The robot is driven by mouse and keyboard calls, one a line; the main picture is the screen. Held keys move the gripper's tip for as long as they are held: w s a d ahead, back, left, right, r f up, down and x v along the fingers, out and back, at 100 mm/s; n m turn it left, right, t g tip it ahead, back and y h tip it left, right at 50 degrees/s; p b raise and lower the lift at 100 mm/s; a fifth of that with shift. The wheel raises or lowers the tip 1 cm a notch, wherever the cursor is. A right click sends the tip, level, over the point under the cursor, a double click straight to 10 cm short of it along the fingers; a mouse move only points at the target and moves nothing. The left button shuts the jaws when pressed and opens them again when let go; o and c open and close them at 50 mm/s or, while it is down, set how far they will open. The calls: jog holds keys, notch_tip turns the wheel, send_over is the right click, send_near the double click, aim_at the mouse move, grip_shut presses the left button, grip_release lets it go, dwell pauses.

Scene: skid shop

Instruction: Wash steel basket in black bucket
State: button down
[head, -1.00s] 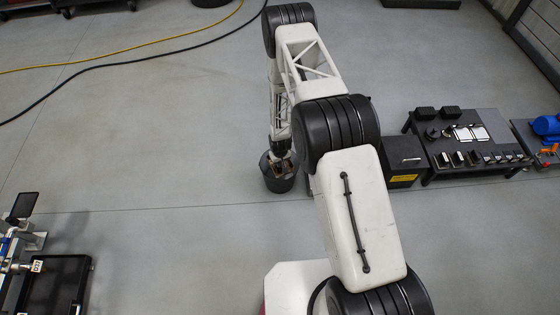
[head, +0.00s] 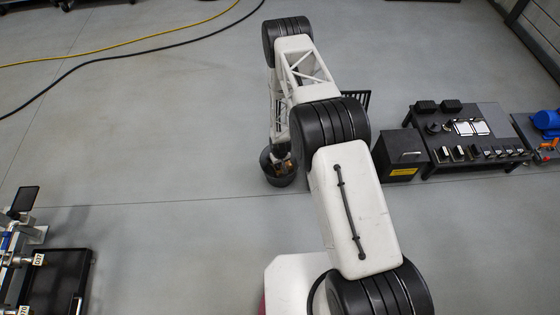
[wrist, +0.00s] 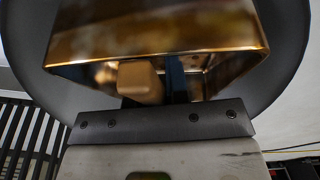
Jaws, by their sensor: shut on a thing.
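The black bucket (head: 280,181) stands on the floor near the middle of the head view, below the end of my arm. Its dark curved wall (wrist: 292,60) surrounds the basket in the wrist view. The steel basket (wrist: 160,27) is a shiny box with a bronze-brown tint, held within the bucket's outline. My gripper (wrist: 158,82) is shut on the near side of the basket, with one tan and one dark blue finger visible. In the head view my gripper (head: 283,158) reaches down into the bucket mouth. The basket's lower part and the bucket's bottom are hidden.
A black box with a yellow label (head: 400,156) and a low black table (head: 490,121) with small parts stand to the right. A dark slatted rack (head: 357,101) shows behind my arm. Yellow (head: 110,50) and black cables cross the back floor. The floor left of the bucket is clear.

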jog(key=shift+s+f, duration=0.2)
jog(key=shift+f, duration=4.9)
jog(key=shift+r, duration=0.1)
jog(key=shift+w+r, duration=0.15)
jog(key=shift+r, duration=5)
jog(key=shift+w+r, duration=0.1)
jog(key=shift+r, duration=5)
